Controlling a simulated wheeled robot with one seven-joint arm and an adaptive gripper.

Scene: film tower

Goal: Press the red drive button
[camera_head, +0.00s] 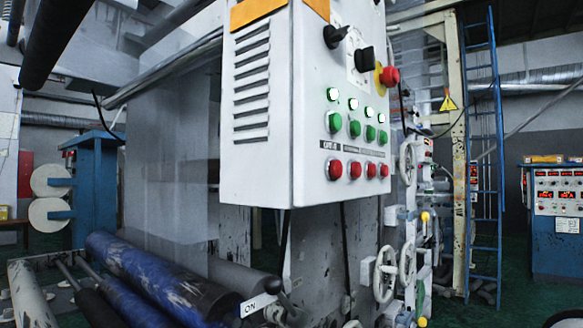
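A white control box (255,150) hangs in the middle, its button face turned to the right. A row of several red buttons runs along the bottom of that face, from the leftmost red button (335,169) to the rightmost (384,170). Small label plates (332,145) sit above the red row, too small to read, so I cannot tell which one is the drive button. A row of green buttons (354,129) and a row of lit white-green lamps (353,103) are above. My gripper is not in view.
A red mushroom button (390,76) on yellow and black knobs (364,58) sit higher on the box. Blue rollers (150,278) and a black-knobbed lever (272,286) marked ON are below. Handwheels (407,163) stand right of the box. A blue ladder (485,160) and console (556,220) are further right.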

